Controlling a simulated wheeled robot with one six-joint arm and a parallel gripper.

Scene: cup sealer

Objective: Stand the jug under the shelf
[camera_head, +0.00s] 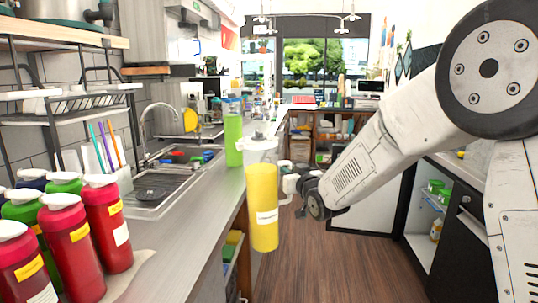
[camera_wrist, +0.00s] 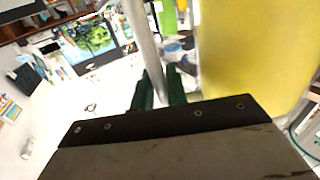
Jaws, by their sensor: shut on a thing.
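The jug (camera_head: 263,207) is tall, with a yellow body, a white label and a clear upper part. It hangs upright beside the counter's edge, over the aisle. My gripper (camera_head: 290,186) is at its right side, shut on its handle. In the wrist view the yellow jug body (camera_wrist: 258,60) fills the right, and a pale handle bar (camera_wrist: 143,45) runs down between the dark fingers of my gripper (camera_wrist: 158,92). A wooden shelf (camera_head: 65,36) is on the wall at the upper left, with a wire rack (camera_head: 70,90) below it.
Several red and green bottles with white caps (camera_head: 75,228) crowd the counter's near left. A sink (camera_head: 170,185) with a tap and a green container (camera_head: 233,140) stand farther back. The counter (camera_head: 190,235) is bare along its front edge. The wooden floor (camera_head: 320,265) is clear.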

